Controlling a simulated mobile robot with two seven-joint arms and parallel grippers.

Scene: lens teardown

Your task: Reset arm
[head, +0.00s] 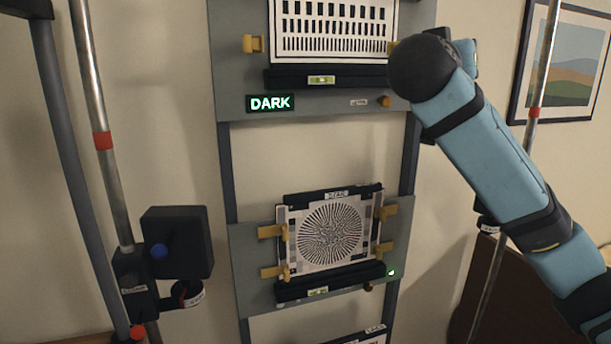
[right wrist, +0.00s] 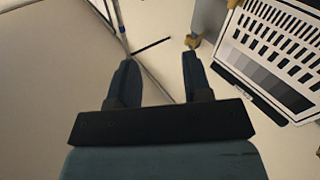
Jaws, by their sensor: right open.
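My right arm comes in from the right in the head view, its blue links raised beside the upper chart panel. Its gripper is largely hidden there behind the dark rounded joint. In the right wrist view my right gripper (right wrist: 155,80) has its two dark fingers spread apart, with nothing between them. My left gripper does not show in the head view.
The upper chart (head: 335,32) has a lit DARK sign (head: 270,103) below it. A starburst chart (head: 330,235) sits lower, between yellow clips. A black lamp box (head: 178,240) is on the left pole (head: 101,141). A framed picture (head: 565,65) hangs at right.

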